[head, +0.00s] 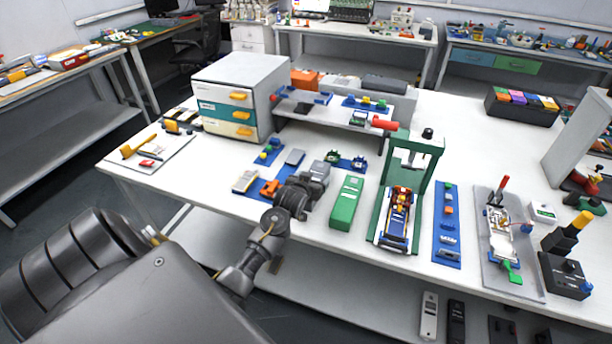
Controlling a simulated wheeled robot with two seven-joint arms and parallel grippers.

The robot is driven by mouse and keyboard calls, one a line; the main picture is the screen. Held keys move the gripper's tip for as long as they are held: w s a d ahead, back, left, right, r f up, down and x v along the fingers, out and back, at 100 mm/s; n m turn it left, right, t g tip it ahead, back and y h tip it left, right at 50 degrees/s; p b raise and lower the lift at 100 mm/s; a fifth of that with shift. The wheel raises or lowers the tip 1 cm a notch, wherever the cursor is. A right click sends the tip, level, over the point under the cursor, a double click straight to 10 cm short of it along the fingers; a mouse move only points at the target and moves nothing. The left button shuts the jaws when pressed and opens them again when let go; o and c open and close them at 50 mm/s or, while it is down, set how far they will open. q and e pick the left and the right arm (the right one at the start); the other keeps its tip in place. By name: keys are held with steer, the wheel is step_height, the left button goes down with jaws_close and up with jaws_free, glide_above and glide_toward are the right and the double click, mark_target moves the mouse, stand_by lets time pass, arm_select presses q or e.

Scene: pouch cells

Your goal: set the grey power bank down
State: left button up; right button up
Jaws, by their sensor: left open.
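A small grey slab (294,157), which looks like the grey power bank, lies on the white worktable (215,175), behind and left of my left gripper. A paler grey block (244,181) lies farther left, so I cannot be sure which one is the power bank. My left gripper (319,171) is open, low over the table beside the green box. Its wrist hides the table just under it, and I cannot make out whether anything is between its fingers. My right gripper is not in view.
An orange part (269,188) lies left of my left wrist. A green box (346,202) and a green press frame (408,190) stand to the right. A drawer cabinet (238,95) and a raised shelf (340,130) stand behind. Bare table shows at the front left.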

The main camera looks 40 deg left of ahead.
arm_select(q)
steer(key=v, duration=1.1)
steer(key=shift+b, duration=0.3)
